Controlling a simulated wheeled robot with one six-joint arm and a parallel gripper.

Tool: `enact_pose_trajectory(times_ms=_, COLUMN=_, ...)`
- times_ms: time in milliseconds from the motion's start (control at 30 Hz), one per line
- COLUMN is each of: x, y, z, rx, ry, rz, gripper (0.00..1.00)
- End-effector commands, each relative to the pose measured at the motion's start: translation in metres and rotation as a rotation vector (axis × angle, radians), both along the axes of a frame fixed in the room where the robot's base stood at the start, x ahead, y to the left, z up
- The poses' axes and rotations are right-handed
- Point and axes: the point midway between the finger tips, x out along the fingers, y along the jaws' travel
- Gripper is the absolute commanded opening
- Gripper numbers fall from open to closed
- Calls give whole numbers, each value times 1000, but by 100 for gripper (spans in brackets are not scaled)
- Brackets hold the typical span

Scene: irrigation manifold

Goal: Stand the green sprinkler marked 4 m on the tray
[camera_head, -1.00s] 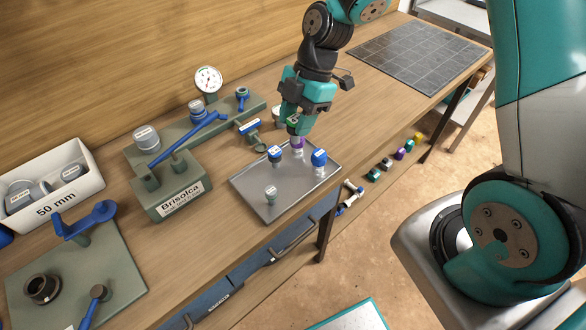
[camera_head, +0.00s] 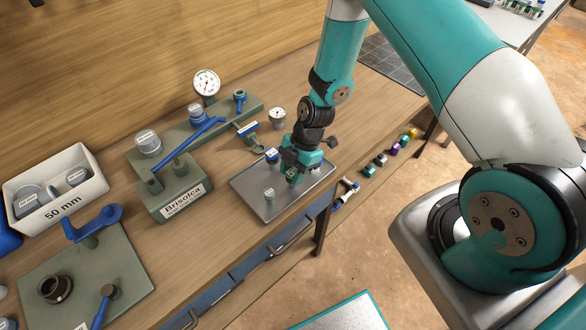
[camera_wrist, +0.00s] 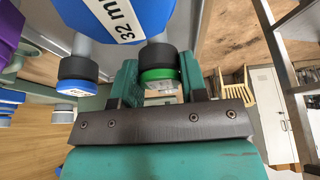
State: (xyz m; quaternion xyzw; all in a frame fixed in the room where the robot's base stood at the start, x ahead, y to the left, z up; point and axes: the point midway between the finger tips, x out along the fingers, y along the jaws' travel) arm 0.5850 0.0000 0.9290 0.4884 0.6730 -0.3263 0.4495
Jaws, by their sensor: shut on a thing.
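The green sprinkler (camera_wrist: 160,75), with a green end and a black collar, is between my gripper's teal fingers in the wrist view. Its marking is too small to read. My gripper (camera_head: 294,178) is shut on it, low over the front middle of the metal tray (camera_head: 248,192) in the head view. I cannot tell whether the sprinkler touches the tray. A grey sprinkler (camera_head: 269,194) stands left of my gripper on the tray, and a blue-topped one (camera_head: 271,155) stands behind it. My gripper hides part of the tray.
In the wrist view a blue part (camera_wrist: 115,15) marked 32 mm and a blue-ended piece (camera_wrist: 75,80) are close to the held sprinkler. The green manifold block (camera_head: 175,190) stands left of the tray. The white bin (camera_head: 55,190) is far left.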

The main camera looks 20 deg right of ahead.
Motion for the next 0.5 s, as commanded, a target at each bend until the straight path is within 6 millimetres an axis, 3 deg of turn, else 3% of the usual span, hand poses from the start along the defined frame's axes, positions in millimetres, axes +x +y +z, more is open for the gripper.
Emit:
enact_pose_trajectory(times_ms=267, x=0, y=0, z=-3, rx=0, ry=0, rz=0, gripper=11)
enact_pose_trajectory(times_ms=300, x=0, y=0, z=-4, rx=0, ry=-1, rz=0, gripper=42)
enact_pose_trajectory(times_ms=400, x=0, y=0, z=-2, rx=0, ry=0, rz=0, gripper=65)
enact_pose_trajectory(times_ms=500, x=0, y=0, z=-2, rx=0, ry=0, rz=-1, gripper=65)
